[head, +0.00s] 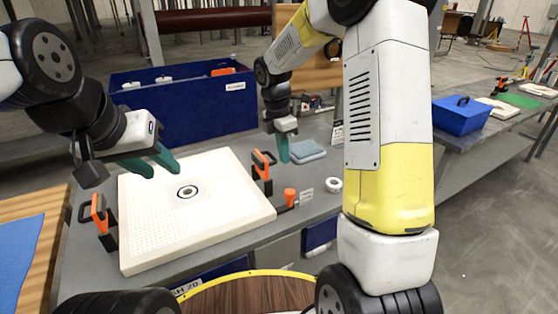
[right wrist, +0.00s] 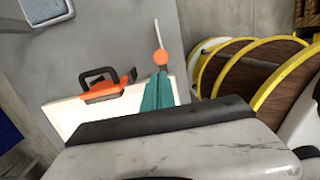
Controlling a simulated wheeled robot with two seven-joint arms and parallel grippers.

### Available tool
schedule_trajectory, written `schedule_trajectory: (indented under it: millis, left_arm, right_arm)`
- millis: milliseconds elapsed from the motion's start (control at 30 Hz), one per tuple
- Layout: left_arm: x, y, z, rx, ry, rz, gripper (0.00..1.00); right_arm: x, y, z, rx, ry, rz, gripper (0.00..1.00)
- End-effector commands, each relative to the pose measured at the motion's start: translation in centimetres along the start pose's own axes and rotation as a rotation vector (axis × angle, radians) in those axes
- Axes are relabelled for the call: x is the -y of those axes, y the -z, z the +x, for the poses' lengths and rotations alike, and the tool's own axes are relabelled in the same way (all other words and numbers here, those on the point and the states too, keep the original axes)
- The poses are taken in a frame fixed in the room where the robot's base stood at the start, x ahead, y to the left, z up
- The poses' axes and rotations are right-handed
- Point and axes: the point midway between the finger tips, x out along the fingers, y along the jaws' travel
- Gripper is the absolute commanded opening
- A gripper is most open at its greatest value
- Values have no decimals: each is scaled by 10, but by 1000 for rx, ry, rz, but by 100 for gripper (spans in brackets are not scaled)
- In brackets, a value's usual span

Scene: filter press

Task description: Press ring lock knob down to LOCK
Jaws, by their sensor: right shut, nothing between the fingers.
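In the right wrist view, the shut fingers (right wrist: 159,76) point toward the orange knob (right wrist: 160,58), which shows just beyond the tips; contact cannot be told. My left gripper (head: 150,165) is open and empty over the plate's far left part.
Orange-handled clamps stand at the plate's left (head: 98,214) and right (head: 263,165). A blue bin (head: 190,115) stands behind the plate. A yellow-rimmed round wooden top (head: 245,293) is in front.

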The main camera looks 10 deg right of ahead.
Motion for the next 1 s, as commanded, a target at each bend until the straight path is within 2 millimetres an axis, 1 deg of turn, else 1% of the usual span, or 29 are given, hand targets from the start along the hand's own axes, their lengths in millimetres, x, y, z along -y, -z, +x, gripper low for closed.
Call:
schedule_trajectory:
  millis: [33,100,200,567,667,767,833,867,900,967,1000]
  left_arm:
    - [0,0,0,0,0,0,36]
    - [0,0,0,0,0,0,36]
    - [0,0,0,0,0,0,36]
    - [0,0,0,0,0,0,36]
    - [0,0,0,0,0,0,36]
    - [0,0,0,0,0,0,36]
    - [0,0,0,0,0,0,36]
    - [0,0,0,0,0,0,36]
    - [0,0,0,0,0,0,36]
    - [0,0,0,0,0,0,36]
    - [0,0,0,0,0,0,36]
  right_arm:
    - [-1,0,-8,1,-3,0,0]
    - [0,0,-15,1,-2,-1,0]
    - [0,0,-21,1,-2,-1,0]
    - [0,0,-23,0,-1,0,0]
    - [4,0,-30,-1,-13,35,0]
    - [20,-1,-49,-10,-49,150,0]
    - [37,-1,-68,-26,-92,284,0]
    - [46,-1,-76,-36,-111,351,0]
    - [60,0,-88,-54,-138,448,0]
    - [80,2,-102,-86,-177,595,0]
    - [94,4,-111,-111,-201,691,0]
